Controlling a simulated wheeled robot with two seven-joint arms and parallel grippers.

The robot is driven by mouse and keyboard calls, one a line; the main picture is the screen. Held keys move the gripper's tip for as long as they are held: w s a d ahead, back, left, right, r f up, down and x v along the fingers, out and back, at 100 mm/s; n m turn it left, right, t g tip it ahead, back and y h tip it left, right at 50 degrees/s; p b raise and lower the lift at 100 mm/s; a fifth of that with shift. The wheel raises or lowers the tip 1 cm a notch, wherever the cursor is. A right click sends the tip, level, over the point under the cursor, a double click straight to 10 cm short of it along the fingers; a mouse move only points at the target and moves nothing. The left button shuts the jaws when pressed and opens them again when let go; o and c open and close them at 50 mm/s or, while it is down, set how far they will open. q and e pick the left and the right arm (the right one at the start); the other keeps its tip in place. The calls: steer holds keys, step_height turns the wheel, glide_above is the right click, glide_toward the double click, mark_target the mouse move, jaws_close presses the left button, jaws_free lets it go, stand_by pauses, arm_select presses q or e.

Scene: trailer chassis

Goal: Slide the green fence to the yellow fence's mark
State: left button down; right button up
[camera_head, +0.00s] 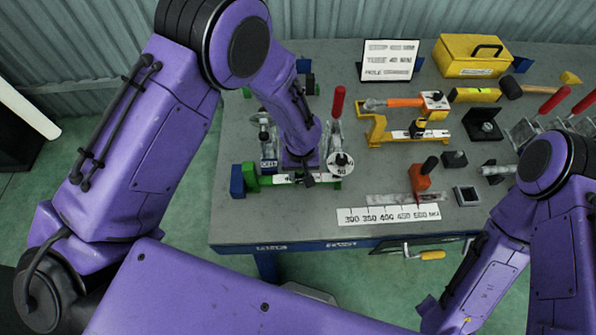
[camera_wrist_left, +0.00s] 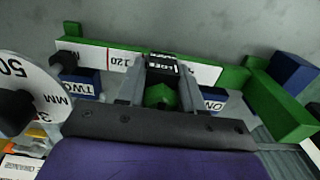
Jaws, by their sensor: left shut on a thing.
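The green fence (camera_head: 251,177) lies along the front left of the bench, with a white scale strip on it. In the left wrist view the green fence (camera_wrist_left: 285,112) shows a red line by "120" and blue blocks beside it. My left gripper (camera_wrist_left: 160,88) is shut on a dark sliding block (camera_wrist_left: 162,68) with a green knob on the fence. In the head view my left gripper (camera_head: 300,172) reaches down onto the fence and hides its middle. The yellow fence (camera_head: 377,131) stands farther back, right, with its own white scale; its mark is too small to read. My right gripper is out of view.
A white dial marked 50 (camera_head: 341,164) stands close right of my left gripper. A red-handled clamp (camera_head: 338,104) rises behind it. A white ruler (camera_head: 388,216) lies near the front edge with an orange block (camera_head: 422,183) behind it. Tools crowd the right side.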

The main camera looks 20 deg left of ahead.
arm_select(q)
steer(key=shift+w+a, duration=0.1)
steer(key=shift+w, duration=0.05)
steer(key=c, duration=0.8)
jaws_free()
steer(key=shift+a, duration=0.1)
steer(key=shift+a+f, duration=0.1)
steer(key=shift+a, duration=0.05)
step_height(320, 180, up, 11)
steer(key=shift+f+b, duration=0.2)
steer(key=shift+b, duration=0.7)
